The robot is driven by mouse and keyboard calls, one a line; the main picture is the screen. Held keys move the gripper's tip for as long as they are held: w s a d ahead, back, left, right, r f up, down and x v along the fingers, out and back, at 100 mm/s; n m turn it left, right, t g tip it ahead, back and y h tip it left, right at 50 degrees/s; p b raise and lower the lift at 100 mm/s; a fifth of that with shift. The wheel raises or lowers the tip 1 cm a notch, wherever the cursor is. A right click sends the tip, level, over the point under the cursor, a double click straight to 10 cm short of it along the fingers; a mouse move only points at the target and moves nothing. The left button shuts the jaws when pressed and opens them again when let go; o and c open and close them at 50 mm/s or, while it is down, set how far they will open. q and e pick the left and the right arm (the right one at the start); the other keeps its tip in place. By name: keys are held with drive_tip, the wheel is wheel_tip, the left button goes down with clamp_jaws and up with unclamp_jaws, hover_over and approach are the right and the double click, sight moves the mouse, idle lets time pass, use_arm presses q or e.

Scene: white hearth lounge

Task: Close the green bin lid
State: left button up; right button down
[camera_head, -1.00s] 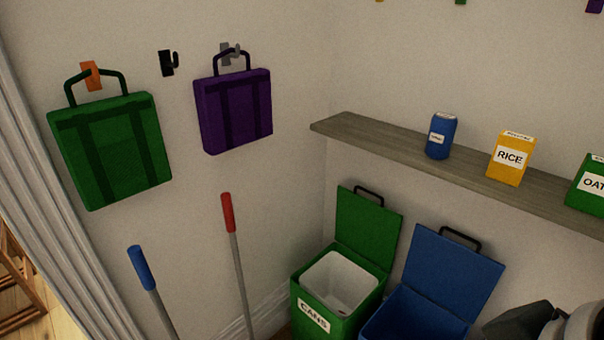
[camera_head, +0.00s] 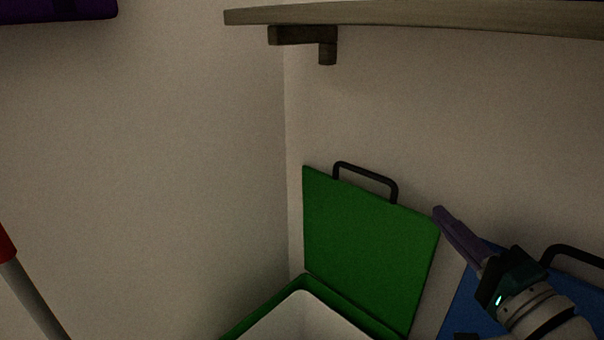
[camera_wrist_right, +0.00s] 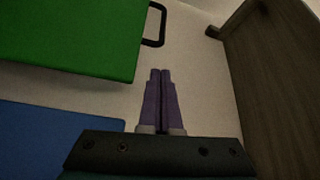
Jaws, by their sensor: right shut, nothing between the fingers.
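The green bin lid (camera_head: 365,255) stands open and upright near the wall, with a black handle (camera_head: 366,180) on its top edge. The green bin (camera_head: 262,312) below it is open and shows a white liner; its lower part is out of the frame. My right gripper (camera_head: 440,211) is shut and empty, just right of the lid's upper right corner and in front of the blue lid. In the right wrist view the green lid (camera_wrist_right: 75,35) is at upper left, and its handle (camera_wrist_right: 156,25) lies beyond the closed fingertips, apart from them. My left gripper is not in view.
The blue bin lid (camera_head: 465,295) stands open to the right, partly behind my right arm, with its own black handle (camera_head: 570,256). A wooden shelf (camera_head: 420,17) with a bracket (camera_head: 300,36) runs above. A red-gripped pole (camera_head: 25,290) leans at left.

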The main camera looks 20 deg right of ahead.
sight(408, 208)
drive_tip(key=w, duration=0.2)
drive_tip(key=w+b, duration=0.1)
drive_tip(key=w, duration=0.2)
drive_tip(key=w+d+b, duration=0.1)
drive_tip(key=w, duration=0.2)
drive_tip(key=shift+w+r, duration=0.2)
drive_tip(key=shift+r, duration=0.05)
drive_tip(key=shift+w+r, duration=0.15)
drive_tip(key=shift+w, duration=0.5)
